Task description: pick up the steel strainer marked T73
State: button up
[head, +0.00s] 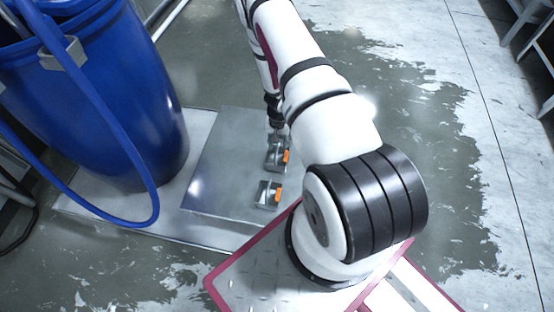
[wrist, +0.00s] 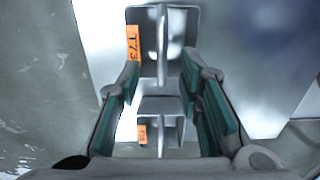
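The steel strainer marked T73 (wrist: 175,47) shows at the top of the wrist view, with an orange tag on its left side and an upright grey bar down its middle. My gripper (wrist: 160,75) is open, its green-padded fingers spread apart, with the strainer ahead of and between the tips. I cannot tell whether they touch. A second steel piece (wrist: 172,133) with a small orange tag, too blurred to read surely, shows lower between the fingers. In the head view my gripper (head: 275,122) is just above the farther of two orange-tagged steel pieces; their tags are unreadable there.
The tagged pieces stand on a grey metal surface (head: 225,165). A large blue barrel (head: 110,100) with a blue hose (head: 92,90) stands close on the left. Wet, patchy floor (head: 420,130) lies open on the right.

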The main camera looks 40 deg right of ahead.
aim_at(277, 149)
jog(key=f, duration=0.1)
jog(key=f+b, duration=0.2)
jog(key=f, duration=0.1)
jog(key=shift+s+a, duration=0.1)
jog(key=shift+a, duration=0.2)
jog(key=shift+f, duration=0.5)
jog(key=shift+c, duration=0.6)
grip_shut()
